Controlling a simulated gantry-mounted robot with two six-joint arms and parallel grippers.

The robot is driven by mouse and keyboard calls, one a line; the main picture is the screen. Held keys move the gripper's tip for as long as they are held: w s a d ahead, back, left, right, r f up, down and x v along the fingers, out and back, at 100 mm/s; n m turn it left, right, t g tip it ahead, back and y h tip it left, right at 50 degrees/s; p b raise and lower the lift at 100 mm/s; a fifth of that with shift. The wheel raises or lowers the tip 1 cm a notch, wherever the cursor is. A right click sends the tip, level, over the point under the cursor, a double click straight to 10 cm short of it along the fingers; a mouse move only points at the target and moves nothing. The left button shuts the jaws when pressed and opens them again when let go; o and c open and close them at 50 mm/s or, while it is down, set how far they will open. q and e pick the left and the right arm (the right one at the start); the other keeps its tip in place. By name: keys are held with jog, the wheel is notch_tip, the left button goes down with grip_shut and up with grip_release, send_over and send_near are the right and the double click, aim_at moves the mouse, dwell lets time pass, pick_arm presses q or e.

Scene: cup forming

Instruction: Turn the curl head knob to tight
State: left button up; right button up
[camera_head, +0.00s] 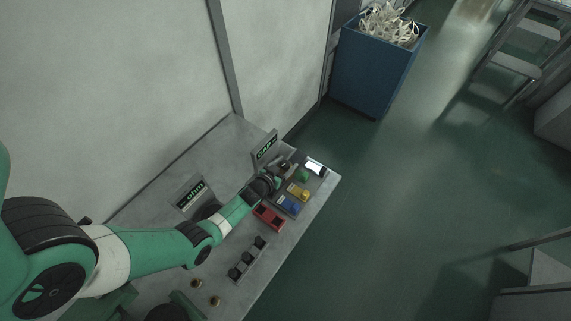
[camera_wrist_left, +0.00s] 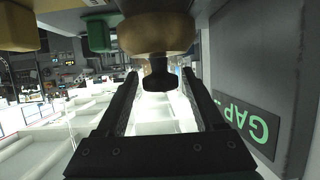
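In the left wrist view, a black knob handle (camera_wrist_left: 160,78) with a wide brass collar (camera_wrist_left: 157,36) hangs between the fingertips of my left gripper (camera_wrist_left: 160,88). The fingers stand apart on either side of the handle, with visible gaps, so the gripper is open. I cannot read a curl label or a tight mark on it. A dark sign reading GAP (camera_wrist_left: 257,127) is close at the right. In the head view my left gripper (camera_head: 274,182) is over the far end of the control bench, beside the GAP sign (camera_head: 265,147), and hides the knob. My right gripper is not in view.
A red box (camera_head: 269,217) and a row of black knobs (camera_head: 247,257) are nearer. A second sign (camera_head: 190,195) stands left.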

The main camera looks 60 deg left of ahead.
pick_arm(q)
jog(key=shift+o, duration=0.2)
jog(key=shift+s, duration=0.1)
jog(key=shift+s+d+r+p, duration=0.15)
jog(key=shift+s+r+p, duration=0.1)
jog(key=shift+p, duration=0.2)
jog(key=p+v, duration=0.5)
jog(key=v, duration=0.5)
jog(key=shift+s+d+p, duration=0.25)
jog(key=shift+p, duration=0.1)
